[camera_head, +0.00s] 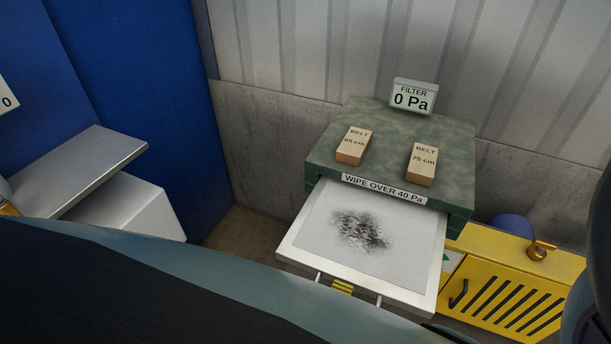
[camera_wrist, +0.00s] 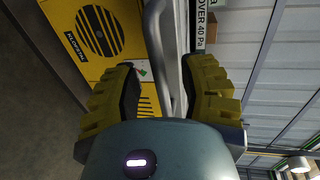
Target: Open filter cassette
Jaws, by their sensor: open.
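The filter cassette (camera_head: 300,250) is a white-framed drawer, standing pulled out from the green cabinet (camera_head: 390,130). Its pale filter sheet carries a dark smudge (camera_head: 362,231). Two handle posts (camera_head: 318,277) show at its front edge; my arm hides the rest of the handle there. In the wrist view the grey handle bar (camera_wrist: 163,45) runs between the two yellow ridged fingers of my gripper (camera_wrist: 162,80). The fingers stand apart, with gaps visible beside the bar. In the head view a small yellow-and-black striped part shows between the posts; I cannot tell whether it is a finger.
Two belt blocks (camera_head: 353,146) (camera_head: 422,164) and a filter display (camera_head: 412,97) reading 0 Pa sit on the cabinet. A yellow slotted box (camera_head: 510,300) stands at right. A grey shelf (camera_head: 85,168) and white box (camera_head: 130,212) are at left. A corrugated wall is behind.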

